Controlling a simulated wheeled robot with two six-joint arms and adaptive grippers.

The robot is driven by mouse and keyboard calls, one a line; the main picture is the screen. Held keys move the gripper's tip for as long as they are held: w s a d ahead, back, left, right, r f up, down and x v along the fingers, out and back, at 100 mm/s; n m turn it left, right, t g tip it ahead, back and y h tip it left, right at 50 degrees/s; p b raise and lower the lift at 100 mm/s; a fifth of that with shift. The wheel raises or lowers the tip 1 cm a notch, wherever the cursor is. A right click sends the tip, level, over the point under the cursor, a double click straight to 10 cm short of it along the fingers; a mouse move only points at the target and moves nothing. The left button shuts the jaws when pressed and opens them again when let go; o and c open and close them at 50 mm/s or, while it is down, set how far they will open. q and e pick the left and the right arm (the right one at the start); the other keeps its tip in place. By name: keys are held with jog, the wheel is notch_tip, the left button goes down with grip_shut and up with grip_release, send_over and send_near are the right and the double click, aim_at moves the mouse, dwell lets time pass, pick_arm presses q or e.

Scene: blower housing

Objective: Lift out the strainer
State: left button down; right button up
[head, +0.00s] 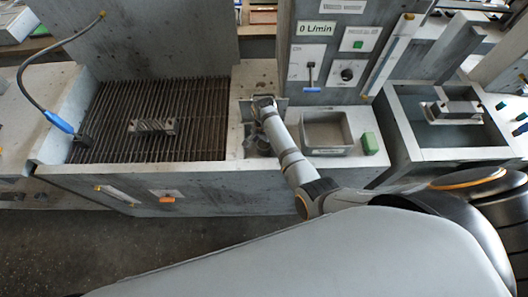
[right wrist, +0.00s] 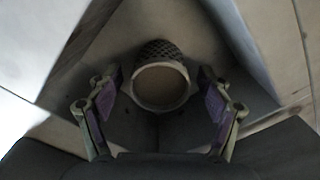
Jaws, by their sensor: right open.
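The strainer (right wrist: 161,77) shows in the right wrist view as a short round piece with a dark mesh side and a pale round end facing the camera. It sits in a grey recess with slanted walls. My right gripper (right wrist: 163,100) is open, with one finger on each side of the strainer and a gap to it on both sides. In the head view my right gripper (head: 262,112) is over the bench between the grate and the small tray, and the strainer is hidden there. My left gripper is not in view.
A slatted grate (head: 195,110) with a metal block (head: 152,127) on it lies left of my right arm. A shallow grey tray (head: 326,132) and a green block (head: 369,144) lie to its right. A panel marked 0 L/min (head: 316,28) stands behind.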

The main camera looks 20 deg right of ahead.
jog(key=shift+f, duration=0.2)
jog(key=c, duration=1.3)
jog(key=shift+r, duration=0.15)
